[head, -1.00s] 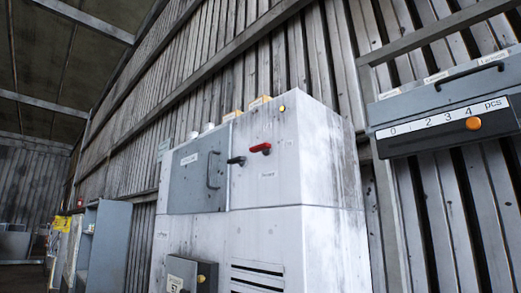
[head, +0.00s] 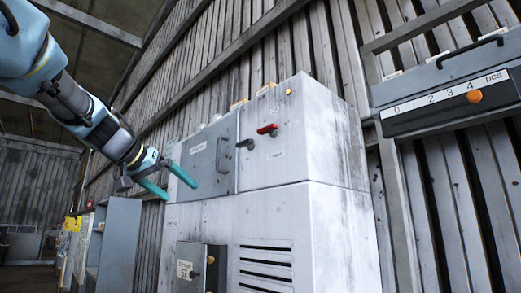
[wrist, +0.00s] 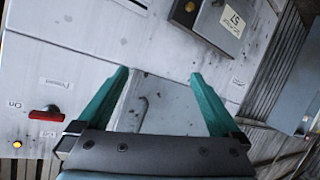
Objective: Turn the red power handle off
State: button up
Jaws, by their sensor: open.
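The red power handle (head: 267,129) sits on the upper right front of the white cabinet, roughly horizontal. In the wrist view the red handle (wrist: 46,116) is at the left, with a "Power" label beside it and an "On" label near it. My gripper (head: 181,186) is open and empty, with two teal fingers, in front of the cabinet's grey door. It is left of and below the handle, apart from it. In the wrist view the open fingers (wrist: 155,97) frame part of the grey door.
The grey door (head: 208,158) has a bar handle, and a dark lever (head: 245,144) is between it and the red handle. A yellow lamp (head: 289,92) is above the red handle. A grey box (head: 200,266) projects below. A scale box (head: 445,92) hangs at the right.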

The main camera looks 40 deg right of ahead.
aim_at(264, 128)
jog(key=s+d+r+m+g+h, duration=0.2)
jog(key=s+d+r+m, duration=0.15)
jog(key=s+r, duration=0.4)
jog(key=s+d+r+m+g+h, duration=0.2)
jog(key=s+r+m+h, duration=0.15)
jog(key=s+r, duration=0.4)
jog(key=shift+y, duration=0.35)
jog(key=shift+w+d+r+p, duration=0.3)
jog(key=shift+d+p, duration=0.9)
jog(key=shift+d, duration=0.65)
jog(key=shift+w+d+r+p, duration=0.2)
jog(key=shift+d+r+p, duration=0.1)
jog(key=shift+d+p, duration=1.25)
jog(key=shift+w+d+r+p, duration=0.3)
jog(key=shift+d+p, duration=0.6)
jog(key=shift+d, duration=1.2)
jog(key=shift+c, duration=0.4)
jog(key=c, duration=1.1)
